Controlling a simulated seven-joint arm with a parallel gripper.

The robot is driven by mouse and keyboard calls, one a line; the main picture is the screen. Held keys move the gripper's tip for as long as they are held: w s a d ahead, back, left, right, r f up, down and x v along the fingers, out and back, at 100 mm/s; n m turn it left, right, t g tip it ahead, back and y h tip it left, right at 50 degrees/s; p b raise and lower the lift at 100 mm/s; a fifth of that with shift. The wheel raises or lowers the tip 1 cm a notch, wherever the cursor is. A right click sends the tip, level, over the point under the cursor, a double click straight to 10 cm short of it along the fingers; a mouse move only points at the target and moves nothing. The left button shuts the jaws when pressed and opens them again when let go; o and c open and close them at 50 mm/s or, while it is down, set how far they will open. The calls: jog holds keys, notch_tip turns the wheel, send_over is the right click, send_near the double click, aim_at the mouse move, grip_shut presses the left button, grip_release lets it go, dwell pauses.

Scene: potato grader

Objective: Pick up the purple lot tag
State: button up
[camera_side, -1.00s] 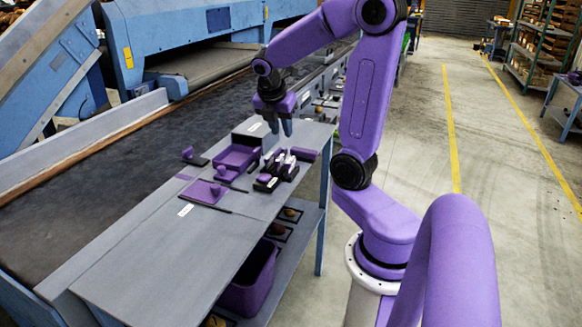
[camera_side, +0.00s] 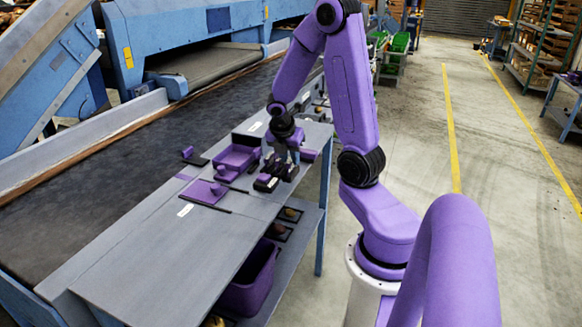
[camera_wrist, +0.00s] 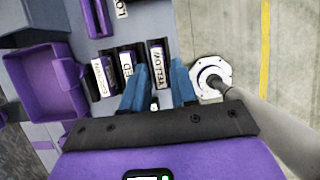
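Several upright tags with white labels stand in dark slots on the grey bench. In the wrist view, one tag's label reads YELLOW (camera_wrist: 156,54), the middle label (camera_wrist: 127,64) ends in ED, and the left label (camera_wrist: 102,77) is too blurred to read. The tags show purple parts, and I cannot tell which is the purple lot tag. The dark tag rack (camera_side: 267,184) shows in the side view, partly hidden by my gripper (camera_side: 281,158). My gripper (camera_wrist: 160,67) is open, its blue fingers pointing at the YELLOW tag, with nothing seen gripped.
A purple tray (camera_wrist: 36,80) lies left of the tags, and a purple bar (camera_wrist: 97,18) lies beyond them. A purple board (camera_side: 203,192) and small knobbed piece (camera_side: 188,153) lie farther left. The bench's front left (camera_side: 150,265) is clear. A purple bin (camera_side: 250,282) sits below.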

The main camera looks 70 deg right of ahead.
jog(key=shift+x, duration=0.8)
grip_shut()
jog(key=shift+r, duration=0.1)
